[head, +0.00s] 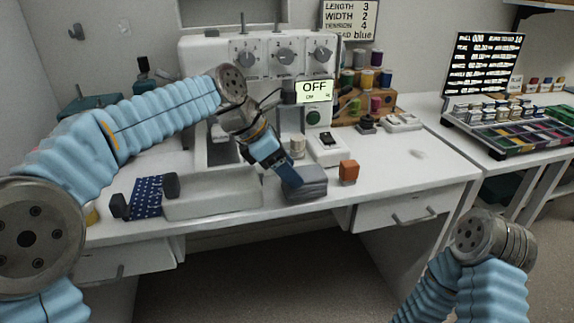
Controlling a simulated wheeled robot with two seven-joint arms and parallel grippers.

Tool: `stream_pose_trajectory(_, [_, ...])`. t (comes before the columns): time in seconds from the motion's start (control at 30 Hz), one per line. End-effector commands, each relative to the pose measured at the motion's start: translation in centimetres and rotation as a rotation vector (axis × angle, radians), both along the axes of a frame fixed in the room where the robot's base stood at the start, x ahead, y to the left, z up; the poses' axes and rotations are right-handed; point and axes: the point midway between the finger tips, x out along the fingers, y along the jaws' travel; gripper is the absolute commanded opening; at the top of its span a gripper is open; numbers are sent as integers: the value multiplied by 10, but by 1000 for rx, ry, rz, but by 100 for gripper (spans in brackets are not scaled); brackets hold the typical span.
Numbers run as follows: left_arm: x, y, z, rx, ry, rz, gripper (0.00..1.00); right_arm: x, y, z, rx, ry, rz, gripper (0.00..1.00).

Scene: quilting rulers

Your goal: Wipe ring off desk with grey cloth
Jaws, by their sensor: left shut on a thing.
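The grey cloth (308,188) is a folded dark grey block at the front of the white desk, right of the sewing machine's base. My left gripper (291,178) reaches down onto it from the upper left and is shut on it. Part of the cloth is hidden behind the fingers. The ring (418,154) is a faint grey smudge on the desk (400,178), to the right of the cloth and apart from it. My right arm shows at the lower right, but its gripper is not in view.
The sewing machine (215,62) and thread rack (368,108) stand at the back. The desk around the ring is clear.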

Motion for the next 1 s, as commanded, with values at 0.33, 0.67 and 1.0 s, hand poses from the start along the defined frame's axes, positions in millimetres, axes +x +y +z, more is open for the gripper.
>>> stream_pose_trajectory(0.33, [0, 0, 0, 0, 0, 0, 29, 0, 0, 0, 0, 0, 0, 43])
stream_pose_trajectory(0.67, [0, 0, -5, 0, 0, 0, 29, 0, 0, -3, 0, 0, 0, 43])
stream_pose_trajectory(1.0, [0, 0, -12, 0, 0, 0, 29, 0, 0, -6, 0, 0, 0, 43])
